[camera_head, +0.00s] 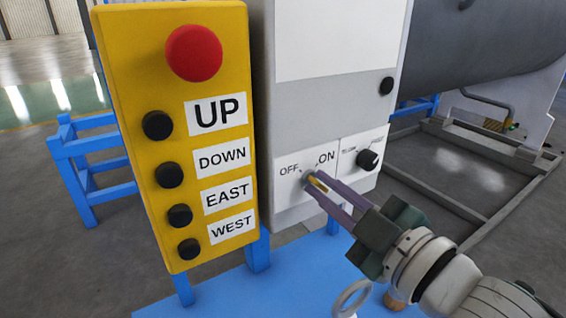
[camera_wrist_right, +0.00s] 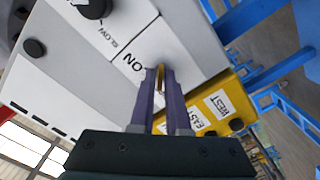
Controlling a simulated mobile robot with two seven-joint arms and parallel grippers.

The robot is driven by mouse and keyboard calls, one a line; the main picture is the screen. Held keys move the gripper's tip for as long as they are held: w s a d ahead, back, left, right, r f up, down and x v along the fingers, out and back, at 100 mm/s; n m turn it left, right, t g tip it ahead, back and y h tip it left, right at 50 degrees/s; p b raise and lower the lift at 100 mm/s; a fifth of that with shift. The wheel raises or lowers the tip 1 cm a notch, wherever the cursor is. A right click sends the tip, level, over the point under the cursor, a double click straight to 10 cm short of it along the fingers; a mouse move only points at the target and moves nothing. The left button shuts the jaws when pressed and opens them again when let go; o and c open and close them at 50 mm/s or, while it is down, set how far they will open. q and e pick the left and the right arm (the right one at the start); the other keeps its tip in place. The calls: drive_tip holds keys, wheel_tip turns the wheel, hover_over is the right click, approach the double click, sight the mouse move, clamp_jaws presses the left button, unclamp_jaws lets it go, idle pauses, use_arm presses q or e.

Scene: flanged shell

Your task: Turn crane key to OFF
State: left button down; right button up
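The yellow crane key (camera_head: 318,184) sits in a round switch on the lower panel of the grey control box (camera_head: 330,113), below the OFF and ON labels. My right gripper (camera_head: 316,189) is at the key, its two purple fingers on either side of it. In the right wrist view the key (camera_wrist_right: 161,76) shows between the fingertips (camera_wrist_right: 161,84). The fingers are close together, but whether they press on the key is unclear. They hide part of the switch, and I cannot tell where the key points. My left gripper is not in view.
A yellow button panel (camera_head: 182,125) with a red button (camera_head: 194,53) and UP, DOWN, EAST and WEST labels stands left of the box. A black knob (camera_head: 368,160) is right of the key. A large grey cylinder (camera_head: 480,48) is at the back right.

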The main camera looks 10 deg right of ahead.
drive_tip(key=o, duration=0.3)
drive_tip(key=v, duration=1)
idle(0.4)
